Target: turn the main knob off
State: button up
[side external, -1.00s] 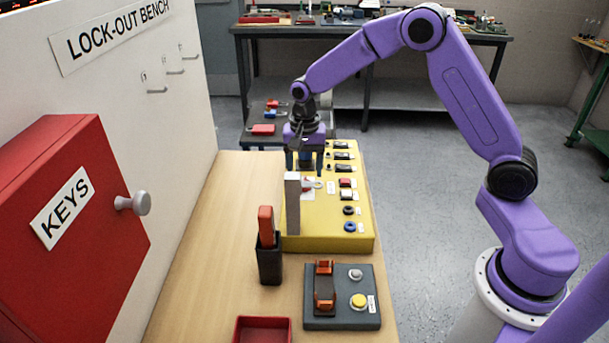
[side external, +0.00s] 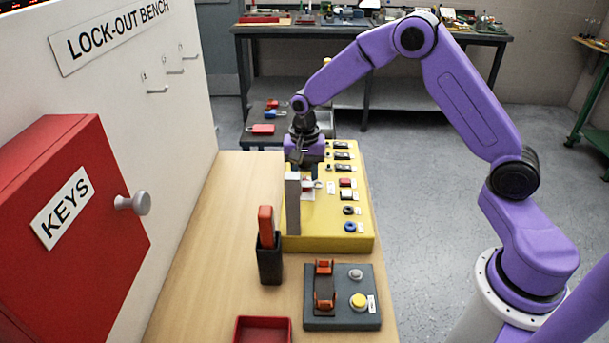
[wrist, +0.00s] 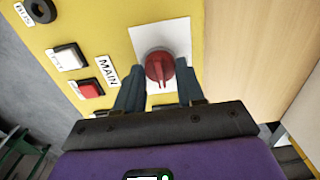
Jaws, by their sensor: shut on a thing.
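The red main knob (wrist: 160,68) sits on a white plate on the yellow panel, beside the label MAIN (wrist: 107,71). In the wrist view its grip ridge runs roughly up and down the picture. My gripper (wrist: 160,78) is down at the panel, with one finger on each side of the knob, shut on it. In the side view my gripper (side external: 308,179) is at the yellow box (side external: 325,243), behind a grey upright post (side external: 293,205). The post and the fingers hide most of the knob there.
The box also carries switches, red and white buttons and round sockets right of the knob. A dark holder (side external: 269,265) with a red-topped item, a grey control block (side external: 343,318) and a red tray (side external: 240,333) stand nearer. The red KEYS cabinet (side external: 75,260) is left.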

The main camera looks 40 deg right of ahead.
jog(key=shift+n, duration=0.3)
jog(key=n, duration=0.3)
jog(key=shift+n, duration=0.3)
jog(key=n, duration=0.4)
jog(key=shift+n, duration=0.3)
jog(key=n, duration=0.4)
jog(key=shift+n, duration=2.5)
jog(key=o, duration=1)
jog(key=shift+o, duration=0.2)
jog(key=shift+r, duration=0.15)
